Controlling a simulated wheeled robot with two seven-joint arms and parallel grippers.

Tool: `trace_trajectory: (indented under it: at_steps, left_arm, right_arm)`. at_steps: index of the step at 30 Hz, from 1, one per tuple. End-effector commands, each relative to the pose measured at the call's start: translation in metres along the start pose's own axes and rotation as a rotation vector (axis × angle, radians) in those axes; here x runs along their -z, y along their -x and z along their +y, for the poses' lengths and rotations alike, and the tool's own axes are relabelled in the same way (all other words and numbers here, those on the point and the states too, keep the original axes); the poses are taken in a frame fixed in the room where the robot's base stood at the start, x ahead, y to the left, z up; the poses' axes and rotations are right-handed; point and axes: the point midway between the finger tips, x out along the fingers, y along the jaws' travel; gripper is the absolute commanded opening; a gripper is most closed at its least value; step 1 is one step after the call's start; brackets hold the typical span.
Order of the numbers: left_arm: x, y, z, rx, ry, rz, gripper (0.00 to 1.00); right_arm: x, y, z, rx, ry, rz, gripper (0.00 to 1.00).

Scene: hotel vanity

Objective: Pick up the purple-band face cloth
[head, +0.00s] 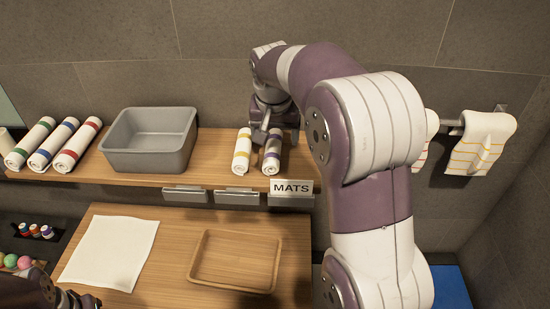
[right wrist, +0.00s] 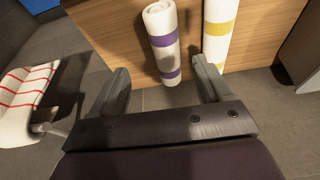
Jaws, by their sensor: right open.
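The purple-band face cloth (head: 272,158) is a white roll on the wooden shelf, to the right of the yellow-band roll (head: 241,158). In the right wrist view the purple-band cloth (right wrist: 161,40) lies ahead between the lines of my open fingers, with the yellow-band roll (right wrist: 216,32) beside it. My right gripper (head: 266,130) is above the far part of the purple-band cloth and partly hides it. In the right wrist view my right gripper (right wrist: 162,82) is open and empty. My left gripper (head: 84,299) shows only partly at the lower left; its jaws are unclear.
A grey bin (head: 150,163) and green-, blue- and red-band rolls (head: 52,146) share the shelf (head: 215,177). A MATS label (head: 291,187) hangs on its front edge. Below are a white cloth (head: 110,250) and wooden tray (head: 238,285). Striped towels (head: 480,145) hang at right.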

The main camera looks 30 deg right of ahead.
Motion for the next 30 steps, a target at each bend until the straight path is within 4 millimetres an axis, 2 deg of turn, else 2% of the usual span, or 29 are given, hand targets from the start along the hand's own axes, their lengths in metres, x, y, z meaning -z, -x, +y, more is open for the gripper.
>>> trace_trajectory:
  at_steps: [5,9,13,19,20,25,30]
  left_arm:
    - [0.003,0.012,0.0,0.0,0.0,0.003,0.43]
    - [0.005,0.032,0.0,0.0,0.0,0.005,0.43]
    - [0.005,0.035,0.0,0.0,0.0,0.004,0.43]
    - [0.005,0.033,0.0,0.0,0.0,0.003,0.43]
    - [0.005,0.033,0.0,0.0,0.0,0.003,0.43]
    - [0.005,0.033,0.0,0.0,0.0,0.003,0.43]
    - [0.005,0.033,0.0,0.0,0.0,0.004,0.43]
  right_arm:
    - [0.003,-0.015,0.001,-0.002,0.0,-0.003,0.78]
    - [0.007,-0.04,0.002,-0.003,0.001,-0.006,0.78]
    - [0.006,-0.059,0.002,0.0,0.001,-0.001,0.78]
    - [0.005,-0.063,0.001,0.0,0.001,0.001,0.78]
    - [0.005,-0.063,0.001,0.0,0.001,0.001,0.75]
    - [0.005,-0.062,0.001,0.0,0.001,0.001,0.2]
    - [0.005,-0.063,0.002,0.0,0.001,0.0,0.18]
